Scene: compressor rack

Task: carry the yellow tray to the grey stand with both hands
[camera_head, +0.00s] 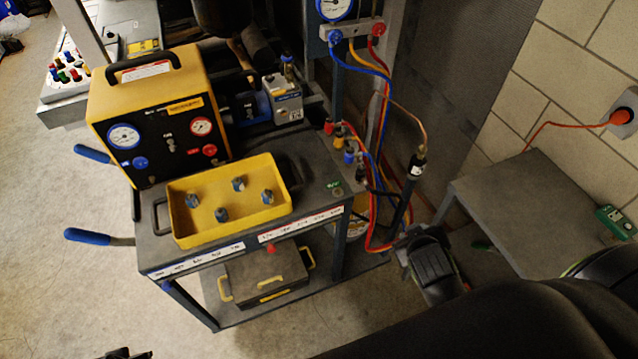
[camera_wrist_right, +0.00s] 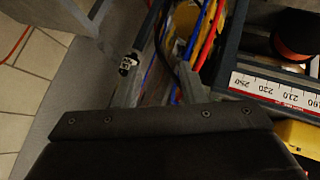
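The yellow tray (camera_head: 228,229) sits level on the top of the grey cart in the head view, with several blue-grey fittings in it and a dark handle at each end. A yellow corner shows at the lower right of the right wrist view (camera_wrist_right: 300,135). My right gripper (camera_head: 424,238) is between cart and stand, apart from the tray. Its fingers are spread and empty in the right wrist view (camera_wrist_right: 160,90). Only a dark scrap, perhaps my left gripper (camera_head: 126,354), shows at the bottom edge.
A yellow-black gauge case (camera_head: 155,110) stands behind the tray on the cart (camera_head: 330,200). Blue, red and yellow hoses (camera_head: 385,120) hang right of the cart, close to my right gripper. A dark case (camera_head: 265,278) sits on the lower shelf.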

